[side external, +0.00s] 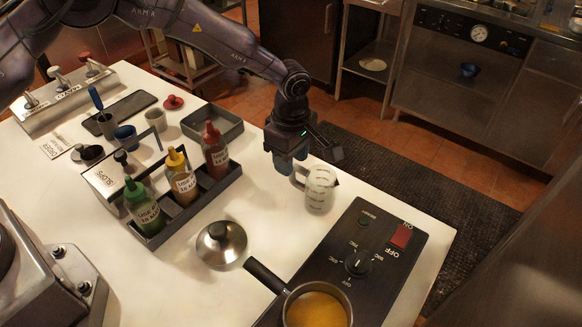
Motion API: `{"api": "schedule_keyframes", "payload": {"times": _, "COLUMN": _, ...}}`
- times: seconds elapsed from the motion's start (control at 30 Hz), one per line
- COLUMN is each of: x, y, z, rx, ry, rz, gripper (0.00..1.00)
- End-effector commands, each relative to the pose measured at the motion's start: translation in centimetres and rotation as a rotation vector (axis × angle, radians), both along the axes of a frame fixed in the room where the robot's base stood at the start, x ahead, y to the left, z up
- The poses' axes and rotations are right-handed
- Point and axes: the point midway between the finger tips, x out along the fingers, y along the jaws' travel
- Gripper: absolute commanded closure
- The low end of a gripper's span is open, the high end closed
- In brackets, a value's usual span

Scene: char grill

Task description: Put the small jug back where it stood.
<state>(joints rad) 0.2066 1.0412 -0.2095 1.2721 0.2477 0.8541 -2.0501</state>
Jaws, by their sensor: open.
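The small jug (321,190) is a pale, translucent measuring jug with dark markings. It stands upright on the white counter (205,275), just left of the hotplate's far corner, with its handle on its left side. My gripper (287,166) is open, right beside the handle at the jug's upper left. The view does not show clearly whether the fingers are around the handle or touching it.
A black hotplate (390,262) holds a pan of yellow liquid (318,310). A steel lid (221,243) lies left of it. A rack (205,195) holds green, yellow and red sauce bottles. An empty dark tray (212,125) lies behind.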

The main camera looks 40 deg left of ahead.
Motion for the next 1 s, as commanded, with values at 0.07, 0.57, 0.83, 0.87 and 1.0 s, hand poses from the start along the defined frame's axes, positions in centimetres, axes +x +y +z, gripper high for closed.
{"api": "schedule_keyframes", "payload": {"times": 0.07, "x": 0.1, "y": 0.0, "z": 2.0, "rx": 0.001, "ry": -0.005, "rz": -0.002, "gripper": 0.59}}
{"api": "schedule_keyframes", "payload": {"times": 0.57, "x": 0.0, "y": 0.0, "z": 8.6, "rx": 0.001, "ry": 0.001, "rz": -0.001, "gripper": 0.59}}
{"api": "schedule_keyframes", "payload": {"times": 0.83, "x": -0.1, "y": 0.3, "z": 9.6, "rx": 0.001, "ry": -0.010, "rz": -0.028, "gripper": 0.59}}
{"api": "schedule_keyframes", "payload": {"times": 0.87, "x": -0.3, "y": 0.5, "z": 10.2, "rx": 0.001, "ry": -0.017, "rz": -0.045, "gripper": 0.59}}
{"api": "schedule_keyframes", "payload": {"times": 1.0, "x": -1.7, "y": 2.7, "z": 15.2, "rx": 0.009, "ry": -0.073, "rz": -0.213, "gripper": 0.59}}
